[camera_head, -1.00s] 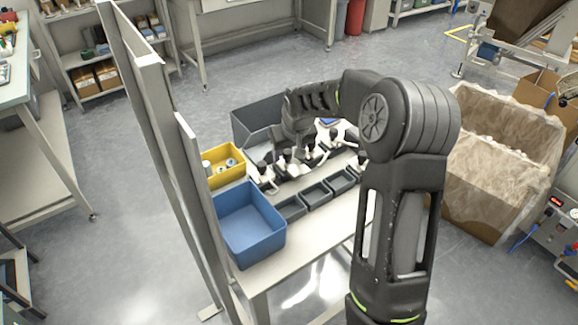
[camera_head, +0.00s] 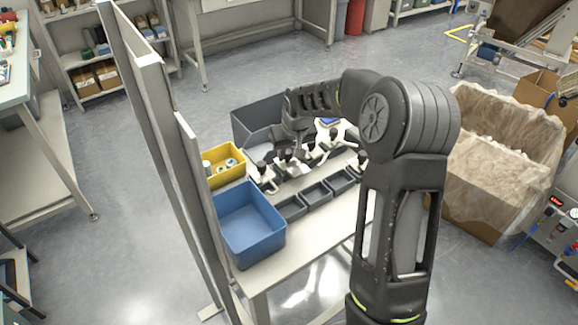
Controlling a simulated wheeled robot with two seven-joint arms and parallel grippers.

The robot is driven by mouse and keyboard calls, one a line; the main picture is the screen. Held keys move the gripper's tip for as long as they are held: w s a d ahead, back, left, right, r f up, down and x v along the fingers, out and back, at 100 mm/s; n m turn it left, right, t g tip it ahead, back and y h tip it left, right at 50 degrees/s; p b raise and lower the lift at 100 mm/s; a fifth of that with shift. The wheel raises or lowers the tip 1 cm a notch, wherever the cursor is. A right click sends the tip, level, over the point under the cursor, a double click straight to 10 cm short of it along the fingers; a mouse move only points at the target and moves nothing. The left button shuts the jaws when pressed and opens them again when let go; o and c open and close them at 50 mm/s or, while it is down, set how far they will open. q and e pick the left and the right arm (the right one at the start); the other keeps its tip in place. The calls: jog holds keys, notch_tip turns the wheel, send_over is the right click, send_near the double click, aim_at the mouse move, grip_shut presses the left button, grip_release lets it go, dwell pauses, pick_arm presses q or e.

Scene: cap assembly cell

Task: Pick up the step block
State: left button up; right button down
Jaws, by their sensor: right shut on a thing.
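My right gripper (camera_head: 287,148) hangs down at the near edge of the large grey bin, just behind the row of white clamp-like fixtures. It is small and dark against the bin, and its fingers are hard to make out. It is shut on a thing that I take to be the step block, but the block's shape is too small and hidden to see. My left gripper is not in view.
The grey bin (camera_head: 252,118) stands at the back of the light table (camera_head: 290,256). A yellow bin (camera_head: 228,176) with round parts and a blue bin (camera_head: 250,238) stand at left. Small dark trays (camera_head: 316,194) line the front. White fixtures (camera_head: 290,165) crowd the middle. A tall panel borders the left.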

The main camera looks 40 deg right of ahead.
dwell(0.3)
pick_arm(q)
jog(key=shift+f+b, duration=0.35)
pick_arm(e)
notch_tip(320, 180, up, 10)
dwell(1.4)
pick_arm(q)
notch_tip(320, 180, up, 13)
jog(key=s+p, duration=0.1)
jog(key=p, duration=1.3)
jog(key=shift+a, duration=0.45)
pick_arm(e)
jog(key=a+r+n, duration=0.1)
jog(key=a+r, duration=0.2)
jog(key=a, duration=0.4)
jog(key=a+r+n, duration=0.1)
jog(key=a+r, duration=0.2)
jog(key=a, duration=0.5)
jog(key=a+r+n+y, duration=0.1)
jog(key=a+r, duration=0.2)
jog(key=a, duration=0.5)
jog(key=shift+r, duration=0.25)
jog(key=shift+a, duration=0.1)
